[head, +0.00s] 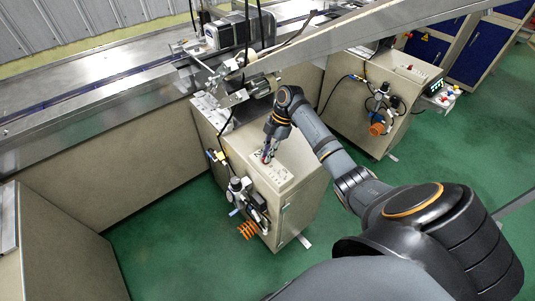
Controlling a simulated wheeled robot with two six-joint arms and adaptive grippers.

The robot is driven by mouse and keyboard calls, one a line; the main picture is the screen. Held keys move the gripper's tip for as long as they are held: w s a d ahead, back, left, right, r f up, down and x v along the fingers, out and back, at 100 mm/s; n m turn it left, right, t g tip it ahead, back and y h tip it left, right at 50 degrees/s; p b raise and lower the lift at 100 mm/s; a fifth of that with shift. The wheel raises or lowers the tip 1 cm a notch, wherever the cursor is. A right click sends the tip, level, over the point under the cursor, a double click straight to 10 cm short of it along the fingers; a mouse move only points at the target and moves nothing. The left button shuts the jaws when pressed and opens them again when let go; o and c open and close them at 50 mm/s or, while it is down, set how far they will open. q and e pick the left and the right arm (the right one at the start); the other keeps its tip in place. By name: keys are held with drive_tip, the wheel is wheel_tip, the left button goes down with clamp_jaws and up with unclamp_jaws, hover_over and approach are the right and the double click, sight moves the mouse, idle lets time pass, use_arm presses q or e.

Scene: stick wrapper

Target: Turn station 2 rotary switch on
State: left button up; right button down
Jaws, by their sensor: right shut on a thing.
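My right arm comes in from the lower right and bends down to a beige cabinet (290,182) in the middle of the head view. My right gripper (267,156) is low over a light panel on the cabinet's top, at small red and dark controls. It is shut on a small control there, which looks like the rotary switch. The gripper covers most of that control, so its setting cannot be told. I cannot read a station number on the cabinet. My left gripper is not in view.
Valves and an orange coil (247,229) stick out from the cabinet's front. A second beige cabinet (372,110) with similar fittings stands at the right. A metal conveyor (100,85) runs behind, and a slanted metal beam (350,38) crosses above. The green floor is clear between cabinets.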

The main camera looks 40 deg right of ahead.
drive_tip(key=c, duration=1.4)
unclamp_jaws()
drive_tip(key=v, duration=0.7)
drive_tip(key=shift+r, duration=0.25)
drive_tip(key=shift+d, duration=0.1)
